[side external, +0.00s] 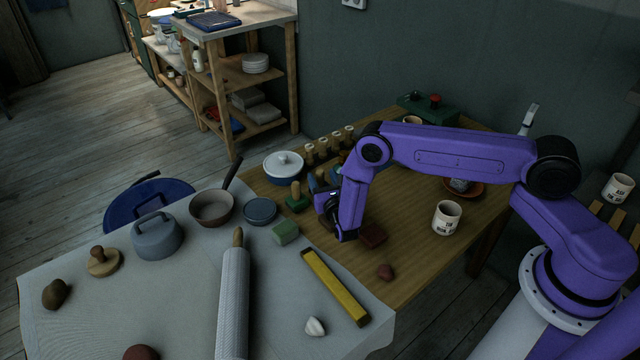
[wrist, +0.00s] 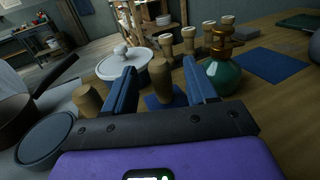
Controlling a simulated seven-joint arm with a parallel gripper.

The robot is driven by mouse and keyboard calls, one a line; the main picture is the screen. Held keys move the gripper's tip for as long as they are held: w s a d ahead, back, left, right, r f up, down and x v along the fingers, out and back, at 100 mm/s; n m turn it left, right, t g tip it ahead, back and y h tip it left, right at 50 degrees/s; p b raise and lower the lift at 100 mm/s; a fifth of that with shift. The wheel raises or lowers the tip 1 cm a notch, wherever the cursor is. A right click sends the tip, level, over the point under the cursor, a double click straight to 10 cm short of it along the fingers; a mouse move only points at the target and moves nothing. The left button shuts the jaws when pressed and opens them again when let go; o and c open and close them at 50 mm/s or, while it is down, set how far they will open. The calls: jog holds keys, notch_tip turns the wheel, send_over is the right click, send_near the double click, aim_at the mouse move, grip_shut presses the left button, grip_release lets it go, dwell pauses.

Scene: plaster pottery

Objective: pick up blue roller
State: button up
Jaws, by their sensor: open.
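The blue roller, which I take to be the piece with an upright wooden handle (wrist: 160,80) and a blue base (wrist: 152,102), stands on the wooden table. In the wrist view it appears between the two blue fingers of my gripper (wrist: 158,66). The fingers are apart, with nothing clamped; I cannot tell how far the handle reaches in between them. In the side view my gripper (side external: 328,208) is low over the table, and a blue patch of the roller (side external: 314,182) shows just behind it, partly hidden.
A green block with a wooden handle (side external: 296,197) stands close by on the left. A lidded pot (side external: 284,165) and a row of wooden stamps (side external: 331,145) are behind. A green-and-brass vessel (wrist: 222,68) stands right of the fingers. A mug (side external: 446,218) stands farther right.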

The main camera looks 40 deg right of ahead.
aim_at(318, 170)
jog(key=shift+x, duration=2.25)
jog(key=shift+c, duration=0.4)
grip_shut()
